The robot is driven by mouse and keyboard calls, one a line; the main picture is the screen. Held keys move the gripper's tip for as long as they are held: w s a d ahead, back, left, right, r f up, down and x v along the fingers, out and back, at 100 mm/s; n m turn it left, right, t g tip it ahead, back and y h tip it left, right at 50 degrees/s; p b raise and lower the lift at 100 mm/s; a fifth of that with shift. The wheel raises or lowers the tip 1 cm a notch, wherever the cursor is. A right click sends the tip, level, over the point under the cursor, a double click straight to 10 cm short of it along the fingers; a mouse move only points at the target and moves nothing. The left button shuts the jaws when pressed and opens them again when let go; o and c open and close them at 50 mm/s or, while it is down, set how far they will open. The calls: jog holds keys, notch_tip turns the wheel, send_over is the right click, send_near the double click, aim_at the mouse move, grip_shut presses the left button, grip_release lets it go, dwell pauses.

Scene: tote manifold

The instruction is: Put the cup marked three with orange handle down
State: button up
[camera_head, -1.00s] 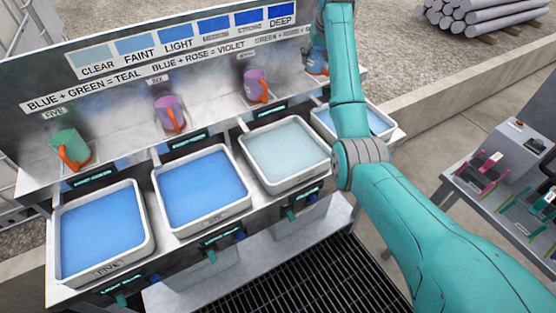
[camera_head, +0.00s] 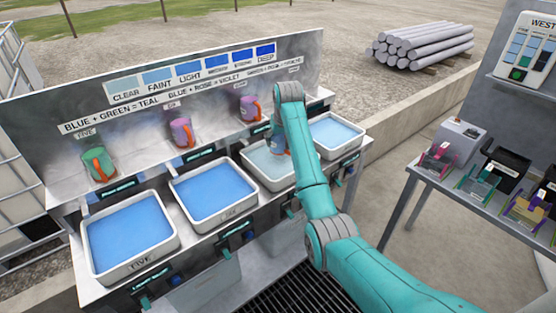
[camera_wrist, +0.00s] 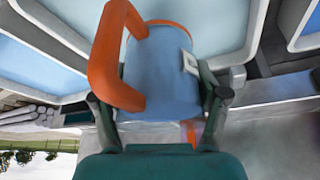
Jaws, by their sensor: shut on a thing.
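The blue cup with the orange handle (camera_wrist: 160,75) is between the fingers of my gripper (camera_wrist: 160,100) in the wrist view. The fingers are shut on its sides. A small white tag on the cup is seen edge-on, so its mark cannot be read. In the head view a bit of the cup (camera_head: 277,142) shows below my wrist, in front of the shelf and over the back part of the pale tray (camera_head: 262,179). My arm hides much of the cup and that tray. I cannot tell the cup's exact height.
A green cup (camera_head: 98,165), a purple cup (camera_head: 181,132) and a pink cup (camera_head: 250,108) stand on the shelf. Blue-filled trays (camera_head: 132,270) line the front. A side table (camera_head: 432,178) with small devices stands right. The shelf's right end is mostly hidden by my arm.

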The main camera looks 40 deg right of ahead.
aim_at(282, 142)
jog(key=shift+f, duration=3.35)
jog(key=shift+f, duration=0.15)
jog(key=o, duration=1.3)
jog(key=v, duration=1.2)
